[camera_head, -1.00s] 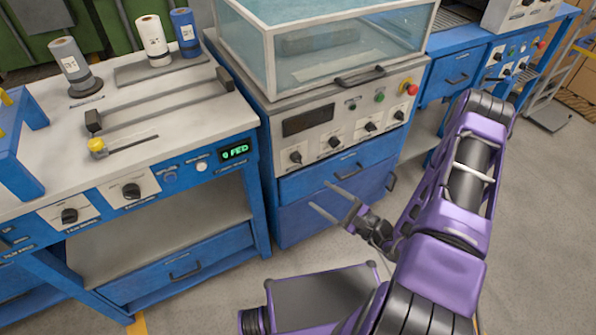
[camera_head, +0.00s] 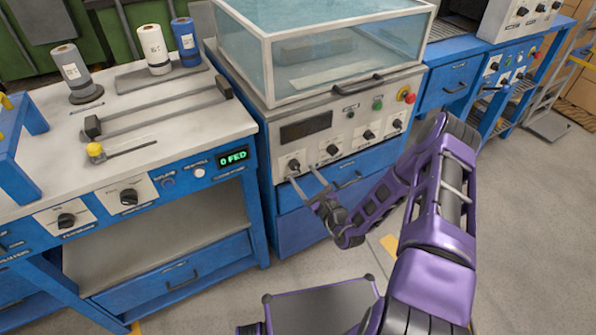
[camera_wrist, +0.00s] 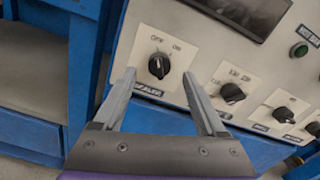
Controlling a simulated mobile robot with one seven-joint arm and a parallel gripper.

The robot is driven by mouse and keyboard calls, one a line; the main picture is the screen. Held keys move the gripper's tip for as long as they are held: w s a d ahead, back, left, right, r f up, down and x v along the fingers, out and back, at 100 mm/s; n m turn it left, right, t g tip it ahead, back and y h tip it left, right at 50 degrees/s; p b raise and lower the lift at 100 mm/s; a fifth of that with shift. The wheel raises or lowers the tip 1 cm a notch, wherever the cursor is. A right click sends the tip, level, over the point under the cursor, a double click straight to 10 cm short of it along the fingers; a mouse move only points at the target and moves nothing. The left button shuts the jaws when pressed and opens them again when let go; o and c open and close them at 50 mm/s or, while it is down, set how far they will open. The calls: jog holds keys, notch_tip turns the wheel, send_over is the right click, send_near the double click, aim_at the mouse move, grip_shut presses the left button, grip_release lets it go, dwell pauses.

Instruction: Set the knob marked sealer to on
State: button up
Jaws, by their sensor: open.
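The knob marked sealer (camera_wrist: 159,66) is a black rotary knob on a white plate. In the wrist view its plate reads OFF at upper left and ON at upper right, with a partly hidden dark label below. Its pointer stands near upright, tilted slightly left toward OFF. In the head view the knob (camera_head: 293,165) is leftmost in the row on the grey panel. My gripper (camera_head: 303,174) is open and empty, its fingertips just in front of the panel by this knob. In the wrist view the fingers (camera_wrist: 158,78) lie either side of and below the knob; contact cannot be told.
More black knobs (camera_wrist: 232,93) sit to the right on the same panel. A dark display (camera_head: 306,126) is above them, with green buttons and a red button (camera_head: 410,98) to the right. A blue drawer handle (camera_head: 348,181) is below. A workbench (camera_head: 200,110) stands at left.

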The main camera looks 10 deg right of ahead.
aim_at(298, 169)
jog(key=shift+x, duration=2.15)
jog(key=shift+c, duration=0.3)
grip_shut()
